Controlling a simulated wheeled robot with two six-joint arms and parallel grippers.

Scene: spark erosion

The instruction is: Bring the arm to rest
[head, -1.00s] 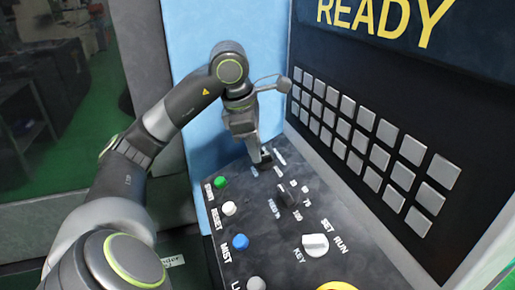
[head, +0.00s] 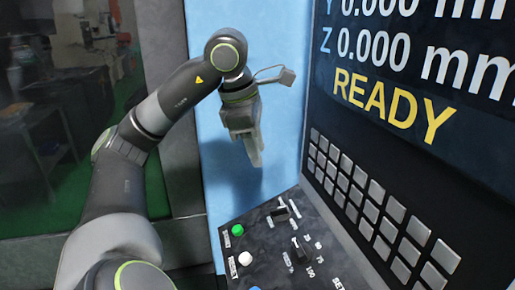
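My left arm (head: 125,190) comes in from the left and bends down at a dark wrist with a green ring. My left gripper (head: 254,154) points down in front of the light blue panel, above the black control panel (head: 262,222) and apart from it. Its fingers are seen nearly edge-on, so a gap between them cannot be made out. No held thing shows at the tips. A small dark switch (head: 281,213) sits on the panel below the gripper. My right gripper is not in view.
A green button (head: 238,230), a white button (head: 245,258) and a dark rotary knob (head: 300,250) are on the control panel. A keypad of grey keys (head: 372,207) and a screen reading READY (head: 395,105) stand at the right. The blue panel (head: 285,140) is behind.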

